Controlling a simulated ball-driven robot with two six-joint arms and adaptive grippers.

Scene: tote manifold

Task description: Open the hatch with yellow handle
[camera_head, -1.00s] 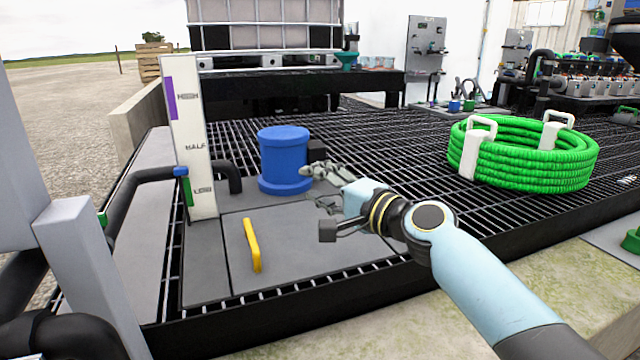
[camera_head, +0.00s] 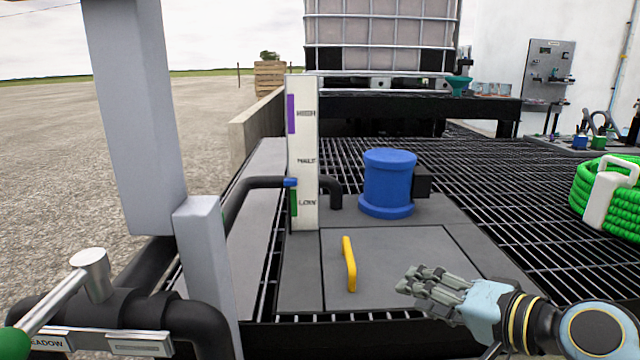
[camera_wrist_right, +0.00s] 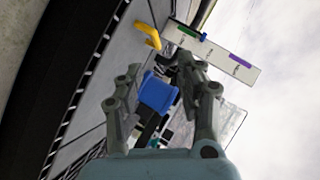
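The hatch (camera_head: 400,265) is a flat grey panel set flush in the deck, lying shut. Its yellow handle (camera_head: 349,264) stands up near the panel's left edge, and the handle also shows in the right wrist view (camera_wrist_right: 148,35). My right gripper (camera_head: 420,281) is to the right of the handle, near the hatch's front right part, apart from the handle. In the right wrist view its fingers (camera_wrist_right: 160,88) are spread with nothing held between them. My left gripper is not in view.
A blue cylinder (camera_head: 388,184) stands just behind the hatch. A white level gauge board (camera_head: 303,150) and black pipe (camera_head: 250,186) stand behind left. A grey post (camera_head: 140,120) and piping (camera_head: 185,312) fill the left front. A green hose coil (camera_head: 625,205) sits far right.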

